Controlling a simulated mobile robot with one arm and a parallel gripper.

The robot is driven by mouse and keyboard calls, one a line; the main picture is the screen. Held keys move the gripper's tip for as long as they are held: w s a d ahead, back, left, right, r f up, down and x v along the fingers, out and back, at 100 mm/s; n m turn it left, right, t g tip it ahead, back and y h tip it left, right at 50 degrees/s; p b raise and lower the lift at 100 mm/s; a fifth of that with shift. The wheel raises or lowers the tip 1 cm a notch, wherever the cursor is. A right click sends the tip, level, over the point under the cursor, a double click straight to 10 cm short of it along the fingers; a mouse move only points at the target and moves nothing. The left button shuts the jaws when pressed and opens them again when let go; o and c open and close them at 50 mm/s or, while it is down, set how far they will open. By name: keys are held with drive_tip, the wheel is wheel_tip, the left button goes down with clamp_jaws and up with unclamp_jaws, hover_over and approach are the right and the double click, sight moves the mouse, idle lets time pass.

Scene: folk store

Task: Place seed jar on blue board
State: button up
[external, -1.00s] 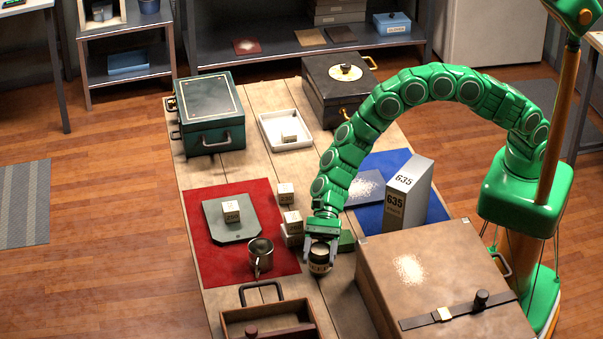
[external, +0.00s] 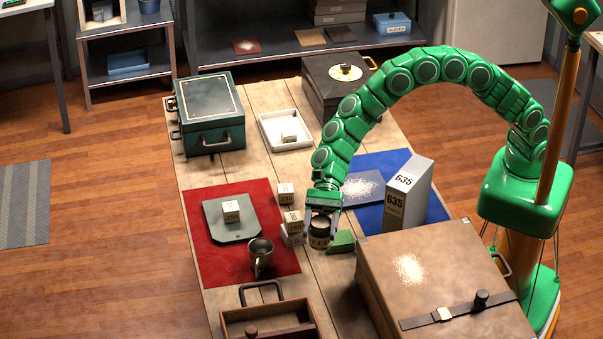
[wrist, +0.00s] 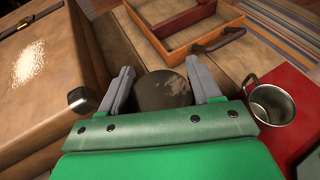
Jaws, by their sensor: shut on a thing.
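The seed jar (external: 320,235) is a small dark jar with a pale label. My gripper (external: 321,222) is shut on it and holds it upright, seemingly just above the table, between the red mat and the large tan case. In the wrist view the round dark top of the jar (wrist: 163,90) shows between the two grey fingers (wrist: 165,88). A grey board (external: 362,187) with a pale speckled patch lies on the blue mat (external: 436,212) to the right of the arm. The arm hides part of the blue mat's left side.
A tall grey box marked 635 (external: 408,195) stands on the blue mat. The large tan case (external: 440,270) is close to the jar's right. The red mat (external: 205,250) bears a metal mug (external: 260,254). Small blocks (external: 292,221) stand left of the gripper, and a green wedge (external: 342,241) lies right of the jar.

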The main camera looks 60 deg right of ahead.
drive_tip(key=w+d+r+m+t, duration=0.1)
drive_tip(key=w+d, duration=0.2)
drive_tip(key=d, duration=0.9)
drive_tip(key=w+d+r, duration=0.1)
drive_tip(key=w+d, duration=0.1)
drive_tip(key=d, duration=1.1)
drive_tip(key=s+d+r, duration=0.2)
drive_tip(key=s+d, duration=0.3)
drive_tip(key=d, duration=0.4)
drive_tip(key=s+d+r, duration=0.1)
drive_tip(key=s+d, duration=0.3)
drive_tip(key=d, duration=0.5)
hover_over(355, 192)
drive_tip(key=shift+f, duration=5.2)
drive_tip(key=shift+f+m+t+y, duration=0.3)
drive_tip(key=shift+f, duration=1)
drive_tip(key=shift+f, duration=0.15)
